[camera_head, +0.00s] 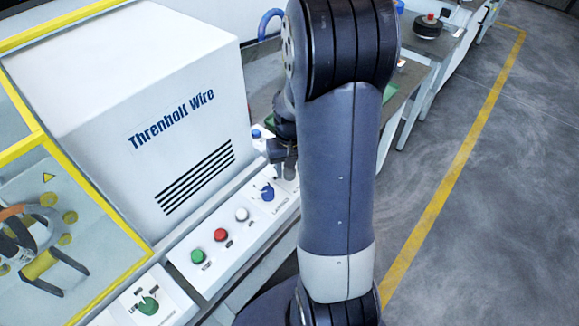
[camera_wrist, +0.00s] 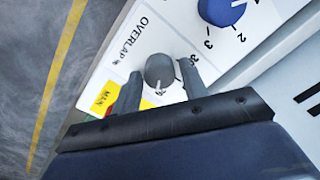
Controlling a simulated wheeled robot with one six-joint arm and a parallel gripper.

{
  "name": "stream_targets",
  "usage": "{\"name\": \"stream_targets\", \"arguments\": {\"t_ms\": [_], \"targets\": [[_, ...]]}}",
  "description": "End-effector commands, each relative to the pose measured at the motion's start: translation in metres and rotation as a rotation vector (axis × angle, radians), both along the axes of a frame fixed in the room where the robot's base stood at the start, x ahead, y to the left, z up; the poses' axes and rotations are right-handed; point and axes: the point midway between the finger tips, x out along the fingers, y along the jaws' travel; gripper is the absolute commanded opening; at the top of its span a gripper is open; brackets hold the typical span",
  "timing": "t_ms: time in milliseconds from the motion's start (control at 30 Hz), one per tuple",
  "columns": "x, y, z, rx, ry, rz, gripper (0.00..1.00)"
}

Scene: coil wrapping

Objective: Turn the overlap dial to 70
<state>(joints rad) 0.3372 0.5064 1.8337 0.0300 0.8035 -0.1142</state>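The overlap dial is a round grey knob (camera_wrist: 160,69) with a white pointer line, on a white panel beside the printed words OVERLAP %. In the wrist view its pointer is toward the lower part of the scale, near a number partly hidden and too small to read surely.
A blue dial (camera_wrist: 222,9) sits next to the overlap dial; it also shows in the head view (camera_head: 267,193). A yellow and red label lies by my left finger. Open floor lies right.

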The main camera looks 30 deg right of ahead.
Motion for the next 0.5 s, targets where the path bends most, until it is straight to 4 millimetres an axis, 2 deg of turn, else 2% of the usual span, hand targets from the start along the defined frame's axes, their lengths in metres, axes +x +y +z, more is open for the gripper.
{"name": "stream_targets", "arguments": {"t_ms": [133, 367, 500], "targets": [[0.000, 0.000, 0.000, 0.000, 0.000, 0.001, 0.52], [0.000, 0.000, 0.001, 0.000, 0.000, 0.002, 0.52], [0.001, -0.001, 0.013, -0.002, -0.004, 0.002, 0.52]]}}
